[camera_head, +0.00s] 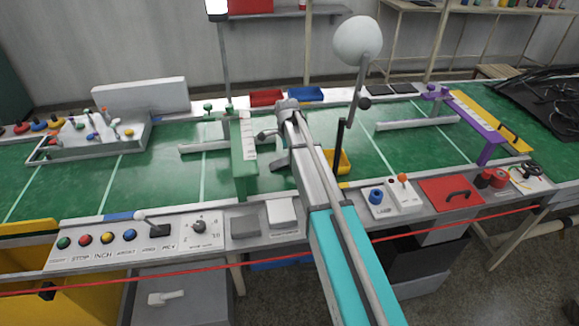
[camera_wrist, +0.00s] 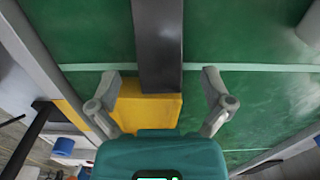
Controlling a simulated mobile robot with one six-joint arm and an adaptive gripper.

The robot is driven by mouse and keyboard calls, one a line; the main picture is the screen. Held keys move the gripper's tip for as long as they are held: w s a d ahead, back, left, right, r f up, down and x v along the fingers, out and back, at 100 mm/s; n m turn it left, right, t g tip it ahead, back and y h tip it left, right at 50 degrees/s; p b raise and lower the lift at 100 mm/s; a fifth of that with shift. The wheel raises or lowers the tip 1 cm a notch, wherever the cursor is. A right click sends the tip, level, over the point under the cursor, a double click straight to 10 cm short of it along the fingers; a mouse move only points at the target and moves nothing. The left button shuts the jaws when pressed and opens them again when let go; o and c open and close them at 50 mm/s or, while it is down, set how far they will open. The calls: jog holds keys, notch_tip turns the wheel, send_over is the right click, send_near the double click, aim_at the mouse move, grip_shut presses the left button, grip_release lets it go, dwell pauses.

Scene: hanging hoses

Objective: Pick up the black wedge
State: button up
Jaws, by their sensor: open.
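In the wrist view a long, dark grey-black bar (camera_wrist: 158,45) runs from the top edge down to a yellow block (camera_wrist: 150,106). The bar is the closest match to the black wedge, but I cannot tell its full shape. My gripper (camera_wrist: 159,78) is open, with one finger on each side of the bar's lower end and the yellow block. I see green surface between the bar and each fingertip. In the head view a black upright piece (camera_head: 340,137) stands by a yellow part (camera_head: 343,162), right of my arm. I cannot tell whether it is the same bar.
The green belt (camera_head: 80,185) runs across the bench. A green bracket (camera_head: 245,160) stands left of my arm, and a purple frame (camera_head: 488,148) stands at the right. A white ball on a rod (camera_head: 358,41) rises near my arm. A red line (camera_head: 480,221) crosses in front.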

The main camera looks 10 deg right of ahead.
jog(key=shift+f+b, duration=1.25)
jog(key=shift+f, duration=0.3)
jog(key=c, duration=1.2)
jog(key=shift+r, duration=0.2)
jog(key=shift+c, duration=0.2)
notch_tip(320, 180, up, 10)
jog(key=p, duration=1)
jog(key=shift+f, duration=0.15)
